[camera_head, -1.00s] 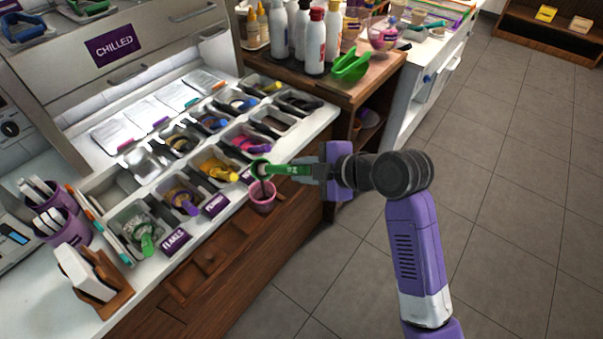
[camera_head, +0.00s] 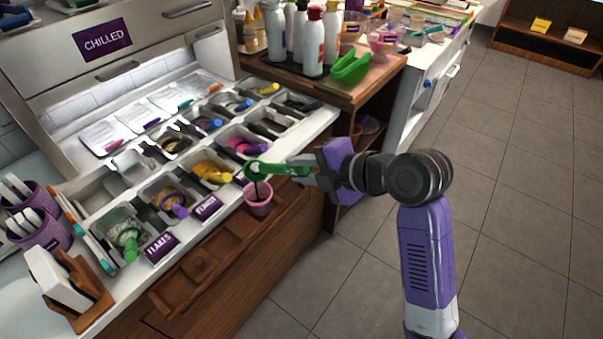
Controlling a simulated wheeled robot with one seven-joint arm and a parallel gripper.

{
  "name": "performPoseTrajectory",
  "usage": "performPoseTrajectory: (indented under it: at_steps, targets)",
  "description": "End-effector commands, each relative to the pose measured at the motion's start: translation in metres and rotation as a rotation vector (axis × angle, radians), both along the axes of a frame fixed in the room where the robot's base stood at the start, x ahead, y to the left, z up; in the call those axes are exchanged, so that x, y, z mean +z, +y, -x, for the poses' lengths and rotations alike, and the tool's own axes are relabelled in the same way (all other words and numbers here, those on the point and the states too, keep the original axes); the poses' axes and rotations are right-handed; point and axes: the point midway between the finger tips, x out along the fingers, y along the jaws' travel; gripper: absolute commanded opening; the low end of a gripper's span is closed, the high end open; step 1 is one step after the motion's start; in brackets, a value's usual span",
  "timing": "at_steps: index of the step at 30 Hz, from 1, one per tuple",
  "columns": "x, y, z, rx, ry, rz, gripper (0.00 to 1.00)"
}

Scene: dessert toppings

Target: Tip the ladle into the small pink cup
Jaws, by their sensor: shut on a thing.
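My gripper (camera_head: 314,174) is shut on the handle of a green ladle (camera_head: 280,169). The handle lies roughly level, and the ladle's head is over the left side of the small pink cup (camera_head: 259,205). The inside of the ladle is too small to make out.
Topping bins (camera_head: 210,171) with scoops fill the counter close behind the cup. The floor at right is clear.

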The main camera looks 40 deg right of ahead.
Motion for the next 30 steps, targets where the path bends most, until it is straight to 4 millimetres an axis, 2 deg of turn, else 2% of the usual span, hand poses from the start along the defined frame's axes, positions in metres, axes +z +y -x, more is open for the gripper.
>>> performPoseTrajectory:
  at_steps: [30]
  targets:
    - [-0.003, 0.011, 0.005, 0.243, -0.207, 0.402, 0.00]
